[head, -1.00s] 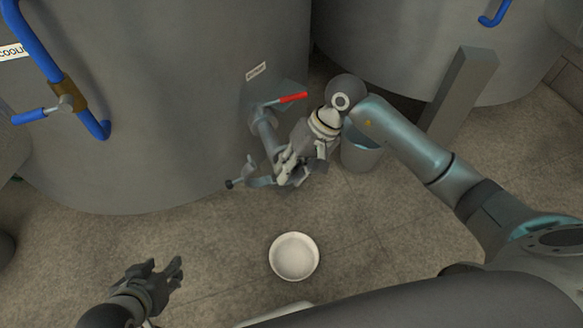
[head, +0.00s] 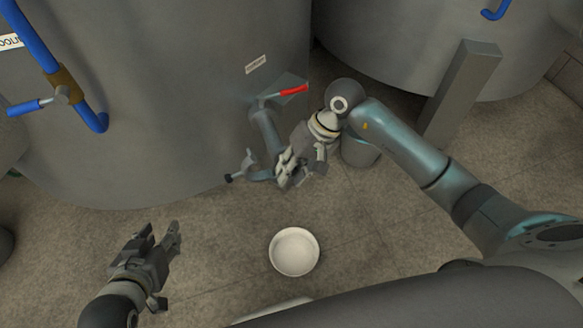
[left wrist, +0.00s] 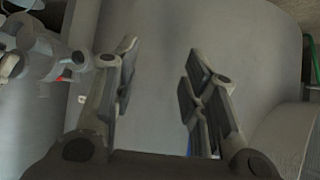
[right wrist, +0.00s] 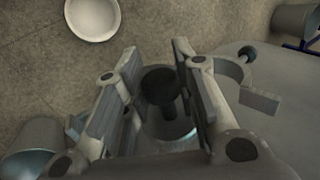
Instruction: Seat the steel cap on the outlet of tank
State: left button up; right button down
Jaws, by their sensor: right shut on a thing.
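The grey tank (head: 170,110) fills the left of the head view. Its outlet pipe (head: 264,128), below a red-handled valve (head: 293,90), runs down towards my right gripper (head: 296,176). An open clamp (head: 258,172) with a dark knob hangs beside the pipe end; it also shows in the right wrist view (right wrist: 234,72). My right gripper is shut on the steel cap (right wrist: 166,128), whose dark knob and stem show between the fingers. The fingers and hand hide whether the cap touches the outlet. My left gripper (head: 160,236) is open and empty, low over the floor.
A white bowl (head: 294,251) stands on the floor in front of the tank. A grey bucket (head: 360,152) stands under my right arm. A second tank (head: 400,45) and a grey post (head: 462,95) are at the back right. Floor around the bowl is clear.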

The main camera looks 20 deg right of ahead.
jog(key=shift+f, duration=0.5)
jog(key=shift+f+b, duration=0.15)
jog(key=shift+b, duration=0.2)
jog(key=shift+f+b, duration=0.35)
jog(key=shift+b, duration=0.1)
jog(key=shift+f+b, duration=0.35)
jog(key=shift+b, duration=0.15)
jog(key=shift+f, duration=0.2)
pick_arm(q)
jog(key=w+d+r+t+h+b, duration=0.1)
jog(key=d+r+t+h, duration=0.1)
jog(key=r+t, duration=0.4)
jog(key=w+d+r+t+h+b, duration=0.1)
jog(key=r+t, duration=0.6)
jog(key=r, duration=0.7)
jog(key=shift+w+d+r+m+h, duration=0.15)
jog(key=shift+w+d+m+h, duration=0.15)
jog(key=shift+w+d+h, duration=0.35)
pick_arm(e)
jog(key=shift+f, duration=0.8)
pick_arm(q)
jog(key=shift+s+a+r+t+h+b, duration=0.15)
jog(key=shift+s+r+t+b, duration=0.2)
jog(key=shift+r+t, duration=0.25)
jog(key=shift+s+a+r+t+h+b, duration=0.1)
jog(key=shift+s+r+t+b, duration=0.1)
jog(key=shift+s+r+t, duration=0.35)
pick_arm(e)
jog(key=shift+f, duration=0.2)
